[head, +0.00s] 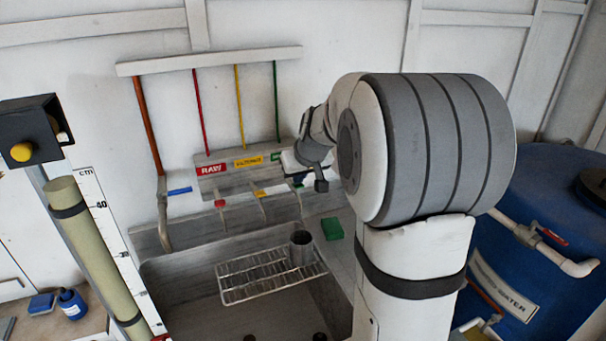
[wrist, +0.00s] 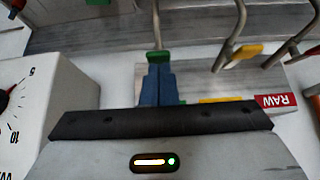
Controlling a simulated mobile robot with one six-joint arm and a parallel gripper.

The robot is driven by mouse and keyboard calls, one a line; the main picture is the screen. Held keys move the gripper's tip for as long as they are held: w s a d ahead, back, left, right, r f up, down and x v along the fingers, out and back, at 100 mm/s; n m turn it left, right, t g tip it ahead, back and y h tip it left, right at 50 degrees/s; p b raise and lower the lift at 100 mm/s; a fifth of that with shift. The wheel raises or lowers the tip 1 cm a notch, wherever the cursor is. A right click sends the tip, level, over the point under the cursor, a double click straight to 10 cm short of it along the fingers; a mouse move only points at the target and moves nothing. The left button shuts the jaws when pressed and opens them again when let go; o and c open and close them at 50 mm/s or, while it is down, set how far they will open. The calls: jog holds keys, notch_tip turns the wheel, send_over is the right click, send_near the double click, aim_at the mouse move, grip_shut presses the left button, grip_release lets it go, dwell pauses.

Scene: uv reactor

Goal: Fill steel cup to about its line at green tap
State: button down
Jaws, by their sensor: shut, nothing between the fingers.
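The steel cup (head: 301,248) stands upright on the wire rack in the sink, roughly below the green tap's spout (head: 299,204). I cannot see its line or its contents. My gripper (head: 298,181) is at the green tap, blue fingers shut and empty. In the wrist view the shut fingers (wrist: 158,84) point at the green tap handle (wrist: 158,57), which shows right at their tips. I cannot tell whether they touch it. My wrist partly hides this tap in the head view. No water stream is visible.
The yellow tap (head: 261,194) and red tap (head: 220,204) stand to the left. The wire rack (head: 240,285) spans the sink (head: 180,290). A green sponge (head: 332,229) lies right of the cup. A white dial box (wrist: 42,105) is close left of the fingers in the wrist view.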

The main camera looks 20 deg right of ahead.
jog(key=shift+f+b, duration=0.35)
jog(key=shift+b, duration=0.65)
jog(key=f+t+b, duration=0.1)
jog(key=b, duration=0.4)
jog(key=shift+s, duration=0.35)
jog(key=shift+s+f+b, duration=0.25)
jog(key=shift+f+b, duration=0.1)
jog(key=shift+b, duration=0.8)
jog(key=shift+r+p, duration=0.35)
jog(key=shift+p, duration=0.15)
dwell(4.5)
